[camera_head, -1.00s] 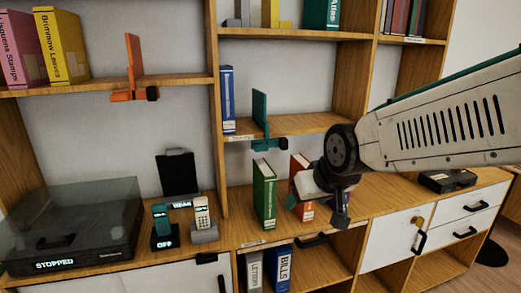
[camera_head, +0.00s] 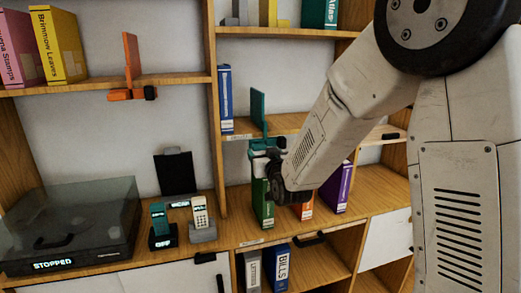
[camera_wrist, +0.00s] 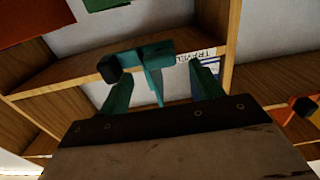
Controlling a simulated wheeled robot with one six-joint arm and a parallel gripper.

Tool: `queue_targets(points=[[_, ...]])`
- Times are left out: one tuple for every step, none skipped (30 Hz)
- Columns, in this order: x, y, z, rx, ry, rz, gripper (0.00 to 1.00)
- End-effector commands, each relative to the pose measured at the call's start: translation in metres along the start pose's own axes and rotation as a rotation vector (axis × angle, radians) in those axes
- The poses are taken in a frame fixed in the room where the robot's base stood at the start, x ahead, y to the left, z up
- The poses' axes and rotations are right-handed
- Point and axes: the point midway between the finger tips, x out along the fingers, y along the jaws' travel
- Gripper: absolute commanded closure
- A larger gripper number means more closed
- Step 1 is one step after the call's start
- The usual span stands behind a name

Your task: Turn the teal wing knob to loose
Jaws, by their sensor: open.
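A teal clamp (camera_head: 257,146) with an upright teal plate (camera_head: 258,108) sits at the front edge of the middle shelf. A dark knob (camera_head: 281,142) shows at its right end. The knob's wing shape and setting cannot be made out. My gripper (camera_head: 262,155) is just below and in front of the clamp.
Green (camera_head: 262,205), orange (camera_head: 303,210) and purple (camera_head: 338,190) books stand on the counter below. A blue book (camera_head: 226,98) stands left of the clamp. An orange clamp (camera_head: 130,94) is on the left shelf. A turntable (camera_head: 75,230) and phones (camera_head: 200,213) occupy the counter's left.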

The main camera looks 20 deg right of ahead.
Motion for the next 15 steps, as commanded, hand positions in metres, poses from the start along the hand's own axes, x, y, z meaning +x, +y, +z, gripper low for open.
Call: queue_targets(points=[[0.009, 0.0, 0.001, 0.0, -0.001, 0.0, 0.35], [0.014, 0.0, 0.001, 0.0, -0.002, 0.0, 0.35], [0.02, 0.0, 0.001, 0.0, -0.001, 0.0, 0.35], [0.023, 0.0, 0.001, 0.0, -0.001, 0.0, 0.35], [0.027, 0.0, 0.001, 0.0, -0.001, 0.0, 0.35], [0.031, 0.0, 0.001, 0.0, -0.001, 0.0, 0.35], [0.034, 0.0, 0.001, 0.0, -0.001, 0.0, 0.35], [0.036, 0.0, 0.0, 0.0, -0.001, 0.0, 0.35], [0.039, 0.0, 0.0, 0.0, -0.001, 0.0, 0.35], [0.04, 0.0, 0.0, 0.0, -0.001, 0.0, 0.35], [0.041, 0.0, 0.0, 0.0, -0.002, 0.0, 0.35], [0.042, 0.0, 0.0, 0.0, -0.002, 0.0, 0.35], [0.042, 0.0, 0.0, 0.0, -0.002, 0.0, 0.35], [0.042, 0.0, 0.0, 0.0, -0.002, 0.0, 0.35], [0.042, 0.0, 0.0, 0.0, -0.002, 0.0, 0.35]])
